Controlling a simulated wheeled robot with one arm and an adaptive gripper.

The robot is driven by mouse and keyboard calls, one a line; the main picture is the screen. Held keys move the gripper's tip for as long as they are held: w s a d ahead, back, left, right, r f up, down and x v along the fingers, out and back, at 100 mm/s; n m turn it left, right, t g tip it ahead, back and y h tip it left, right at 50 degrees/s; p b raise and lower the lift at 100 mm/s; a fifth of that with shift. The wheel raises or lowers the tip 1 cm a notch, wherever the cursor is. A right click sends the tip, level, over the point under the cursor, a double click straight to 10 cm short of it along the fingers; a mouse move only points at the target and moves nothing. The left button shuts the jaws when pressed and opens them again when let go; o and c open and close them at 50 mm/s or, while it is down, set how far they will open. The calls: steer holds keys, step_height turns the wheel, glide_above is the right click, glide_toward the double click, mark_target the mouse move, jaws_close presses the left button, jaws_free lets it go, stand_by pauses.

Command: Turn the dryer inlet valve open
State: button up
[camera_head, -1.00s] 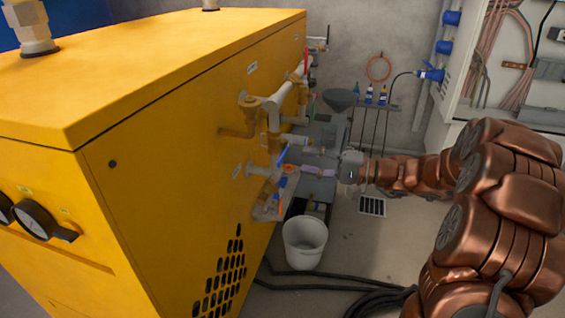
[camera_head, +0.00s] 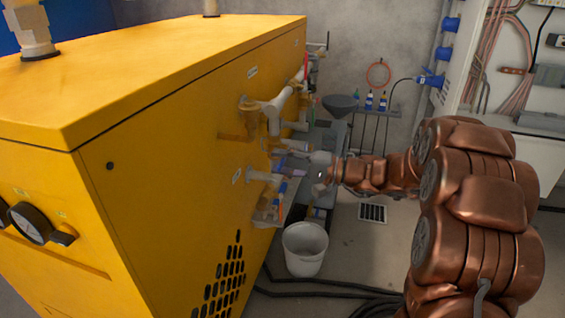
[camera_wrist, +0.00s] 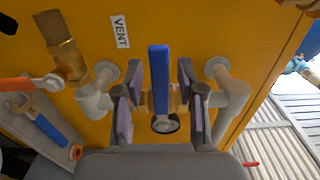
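The yellow dryer cabinet (camera_head: 170,120) fills the left of the head view, with valves and pipes on its right side. In the wrist view, a blue lever handle (camera_wrist: 159,75) stands upright on a brass valve body (camera_wrist: 162,101) in the pipe loop. My gripper (camera_wrist: 159,82) is open, one finger on each side of this lever, with a gap on both sides. In the head view, my gripper (camera_head: 296,170) is beside the lower pipes and hides part of them. I cannot read a label that names this valve the dryer inlet.
A "VENT" label (camera_wrist: 120,32) is left of the lever. An orange lever (camera_wrist: 28,85) and a second blue lever (camera_wrist: 50,131) are farther left. A white bucket (camera_head: 305,249) stands on the floor below, with black hose (camera_head: 335,292) near it.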

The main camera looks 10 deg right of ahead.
jaws_close()
